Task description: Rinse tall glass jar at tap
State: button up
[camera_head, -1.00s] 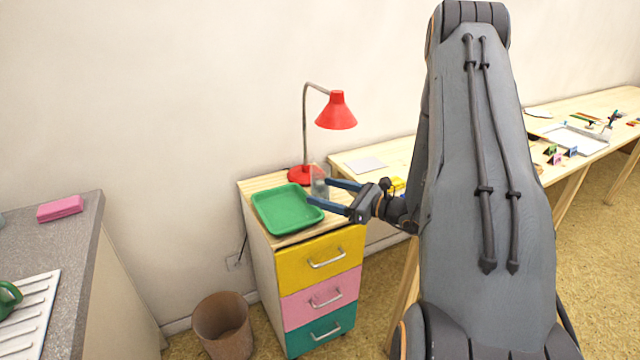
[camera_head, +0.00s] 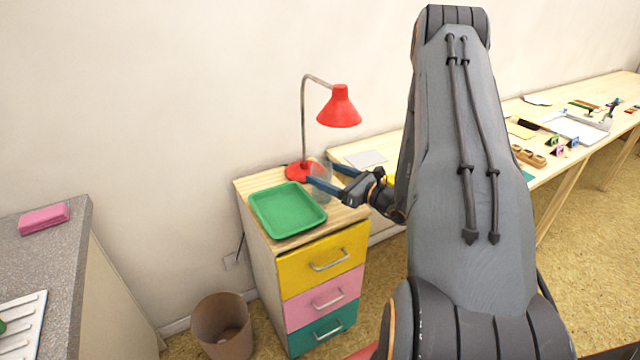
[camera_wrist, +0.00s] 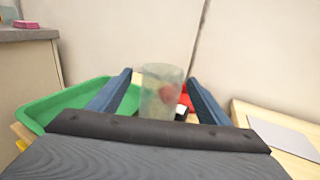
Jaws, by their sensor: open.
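The tall glass jar (camera_wrist: 160,92) is clear and stands upright between the two blue fingers of my gripper (camera_wrist: 160,97) in the wrist view. In the head view the jar (camera_head: 320,172) is on the drawer unit's top, beside the red lamp base, partly hidden by my gripper (camera_head: 328,178). The fingers are spread on either side of the jar, with a gap visible on both sides. The tap is not in view. A ribbed white draining board (camera_head: 20,325) shows at the lower left on the grey counter (camera_head: 50,255).
A green tray (camera_head: 288,208) sits left of the jar. The red lamp (camera_head: 339,108) rises behind it. A pink sponge-like block (camera_head: 44,218) lies on the counter. A brown bin (camera_head: 222,325) stands on the floor between counter and drawers. A wooden desk (camera_head: 590,105) extends right.

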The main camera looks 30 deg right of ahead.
aim_at(314, 166)
jog(key=x, duration=0.2)
jog(key=p+x, duration=0.1)
jog(key=x, duration=0.1)
jog(key=p+x, duration=0.1)
jog(key=x, duration=0.1)
jog(key=shift+d+r, duration=0.15)
jog(key=shift+r, duration=0.1)
jog(key=c, duration=1.8)
jog(key=shift+o, duration=0.2)
jog(key=shift+r, duration=0.15)
